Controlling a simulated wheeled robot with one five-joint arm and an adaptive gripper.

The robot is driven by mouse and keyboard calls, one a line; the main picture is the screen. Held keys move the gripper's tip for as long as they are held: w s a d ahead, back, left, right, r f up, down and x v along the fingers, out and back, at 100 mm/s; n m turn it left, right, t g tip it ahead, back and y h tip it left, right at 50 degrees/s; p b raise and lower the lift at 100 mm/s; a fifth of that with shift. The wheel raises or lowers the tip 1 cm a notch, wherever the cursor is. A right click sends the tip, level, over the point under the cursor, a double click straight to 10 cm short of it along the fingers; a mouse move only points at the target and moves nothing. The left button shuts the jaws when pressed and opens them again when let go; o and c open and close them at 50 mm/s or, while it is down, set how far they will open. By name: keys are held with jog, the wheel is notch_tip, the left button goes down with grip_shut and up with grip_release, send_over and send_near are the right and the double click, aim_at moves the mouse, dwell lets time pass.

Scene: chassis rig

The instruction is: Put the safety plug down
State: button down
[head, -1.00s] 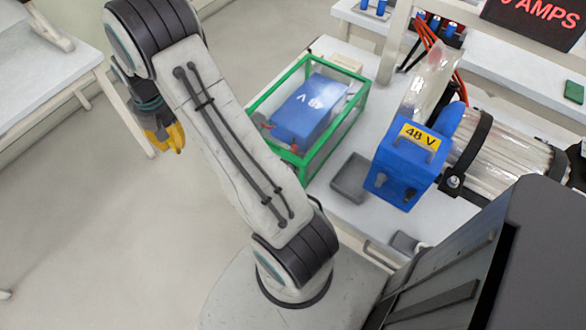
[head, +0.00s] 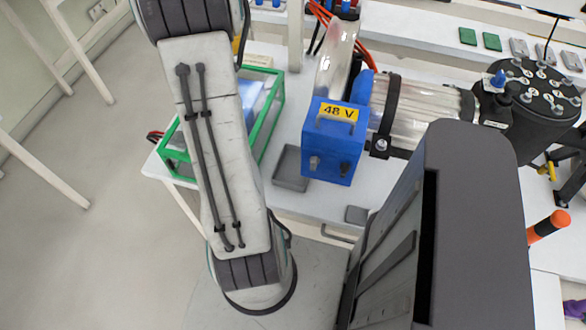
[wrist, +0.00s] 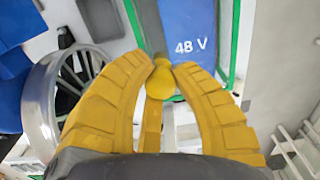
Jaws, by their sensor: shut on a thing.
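In the wrist view my gripper (wrist: 163,72) has its yellow fingers shut on a small yellow rounded thing (wrist: 161,84), which I take to be the safety plug. Its lower part is hard to tell from the yellow piece between the fingers. It is held up in front of the blue 48 V block (wrist: 188,35) in the green frame (wrist: 230,70); I cannot tell the height. In the head view my arm hides most of the gripper and the plug. The green frame (head: 277,105) is partly behind my arm there.
A small grey tray (head: 290,182) lies on the white bench beside a blue 48 V box (head: 335,160) with a handle. A clear cylinder (head: 425,112) and a black round vessel (head: 535,125) stand to the right. Bare bench shows around the tray.

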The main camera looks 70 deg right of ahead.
jog(key=s+r+m, duration=0.3)
jog(key=s+r, duration=0.1)
jog(key=s, duration=0.3)
jog(key=s+r+m, duration=0.3)
jog(key=s, duration=0.4)
jog(key=b, duration=0.7)
send_over(288, 159)
notch_tip(288, 159, down, 8)
jog(key=shift+n, duration=0.3)
notch_tip(288, 159, down, 27)
jog(key=b, duration=0.2)
jog(key=shift+f+b, duration=0.15)
jog(key=shift+b, duration=0.15)
jog(key=shift+f, duration=0.1)
jog(key=shift+f, duration=0.1)
jog(key=c, duration=1.5)
grip_release()
jog(key=shift+b, duration=0.3)
jog(key=o, duration=0.4)
